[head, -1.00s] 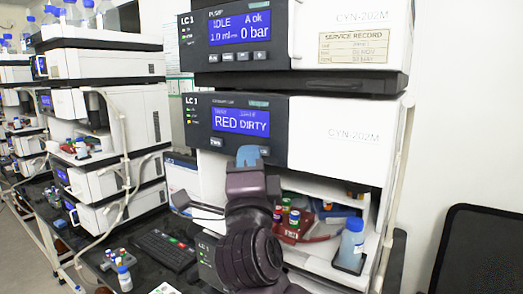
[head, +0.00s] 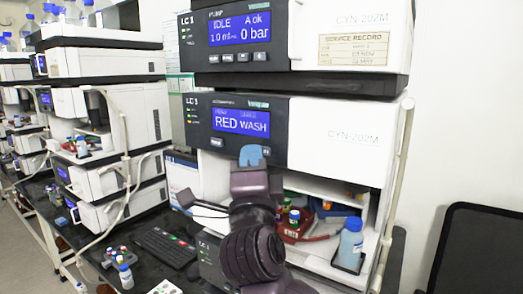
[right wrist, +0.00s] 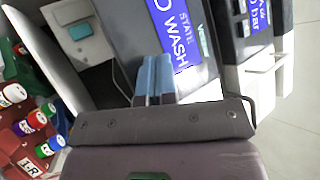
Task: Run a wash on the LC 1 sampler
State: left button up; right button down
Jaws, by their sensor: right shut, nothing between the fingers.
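The LC 1 sampler (head: 338,143) is the middle module of the front stack. Its blue display (head: 241,122) reads RED and WASH. My left gripper is not in view.
The LC 1 pump (head: 345,35) above reads IDLE and 0 bar. Below the sampler, a red vial rack (head: 297,232) and a blue-liquid bottle (head: 350,243) stand in the open bay. A keyboard (head: 166,245) and small vials lie on the dark bench at left. A dark screen (head: 482,250) stands right.

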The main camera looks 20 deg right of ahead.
dwell(0.3)
jog(key=shift+s+a+p, duration=0.35)
jog(key=shift+s+a, duration=0.15)
jog(key=shift+a, duration=0.15)
jog(key=shift+s+a+p, duration=0.25)
jog(key=shift+s+a, duration=0.55)
jog(key=shift+a, duration=0.2)
jog(key=shift+s+a+p, duration=0.2)
jog(key=shift+s+a, duration=0.55)
jog(key=shift+a, duration=0.2)
